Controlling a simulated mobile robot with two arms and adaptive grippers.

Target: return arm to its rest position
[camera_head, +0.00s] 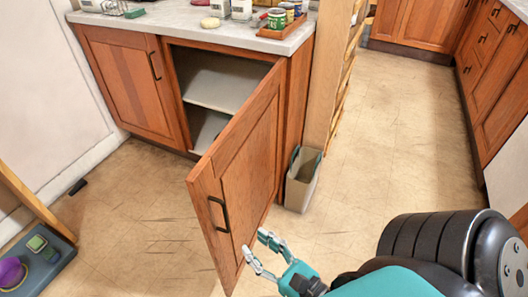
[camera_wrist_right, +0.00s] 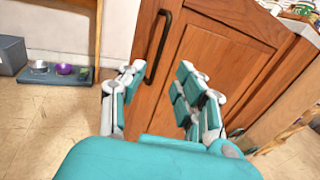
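My right gripper (camera_head: 262,251) is in the lower middle of the head view, beside the open cabinet door (camera_head: 245,165). In the right wrist view my right gripper (camera_wrist_right: 155,95) has its two fingers spread apart, with nothing between them. The door's dark handle (camera_head: 220,214) is to the left of the gripper in the head view. In the wrist view the handle (camera_wrist_right: 158,47) stands ahead of the fingers, and it does not appear to be held. The door is swung wide open and bare shelves (camera_head: 225,85) show inside. My left gripper is not in view.
A countertop (camera_head: 170,22) above the cabinet carries jars and a wooden tray. A grey bin (camera_head: 302,180) stands on the floor behind the door. A low tray (camera_head: 45,265) with a purple bowl is at lower left. Floor is clear to the right (camera_head: 390,130).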

